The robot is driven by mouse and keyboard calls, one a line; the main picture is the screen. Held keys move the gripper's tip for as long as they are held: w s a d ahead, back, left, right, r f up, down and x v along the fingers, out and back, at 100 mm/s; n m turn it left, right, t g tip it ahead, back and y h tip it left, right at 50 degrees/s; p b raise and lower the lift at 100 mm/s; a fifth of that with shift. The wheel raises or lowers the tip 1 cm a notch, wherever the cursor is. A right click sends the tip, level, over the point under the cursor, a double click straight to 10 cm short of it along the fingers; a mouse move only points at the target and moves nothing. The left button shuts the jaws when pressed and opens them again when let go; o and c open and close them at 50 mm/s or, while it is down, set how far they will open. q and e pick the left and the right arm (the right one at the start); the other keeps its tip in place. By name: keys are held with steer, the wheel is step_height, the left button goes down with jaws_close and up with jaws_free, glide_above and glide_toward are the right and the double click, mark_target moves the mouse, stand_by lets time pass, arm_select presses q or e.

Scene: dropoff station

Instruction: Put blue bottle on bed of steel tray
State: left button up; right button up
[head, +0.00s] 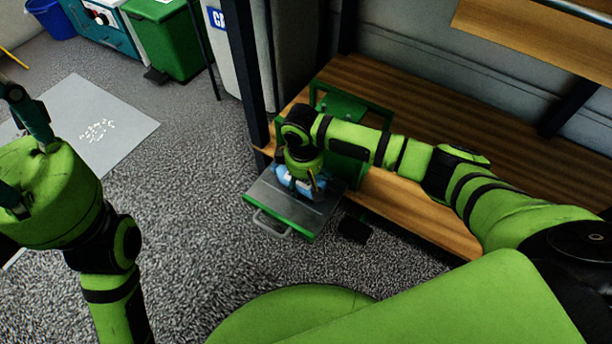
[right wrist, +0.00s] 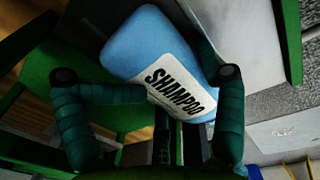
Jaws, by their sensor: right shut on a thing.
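The blue bottle (head: 312,190) is small and partly hidden under my right gripper (head: 302,183) in the head view. In the right wrist view the blue bottle (right wrist: 150,45) lies tilted, its white label reading SHAMPOO. My right gripper (right wrist: 180,98) is shut on it, a finger on either side. The steel tray (head: 318,218) has a grey bed, green edges and a front handle. The bottle is over its bed; I cannot tell whether it touches. My left gripper (head: 22,150) is at the left edge, partly cut off, away from the tray.
A wooden bench (head: 405,205) runs behind and right of the tray. A dark post (head: 247,75) stands just left of the bench. A green bin (head: 165,40), a blue bin (head: 50,18) and a grey floor mat (head: 95,125) are farther off. Carpet in front is clear.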

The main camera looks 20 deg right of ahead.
steer(key=p, duration=0.2)
steer(key=shift+p, duration=0.3)
stand_by(1.8)
steer(key=o, duration=0.9)
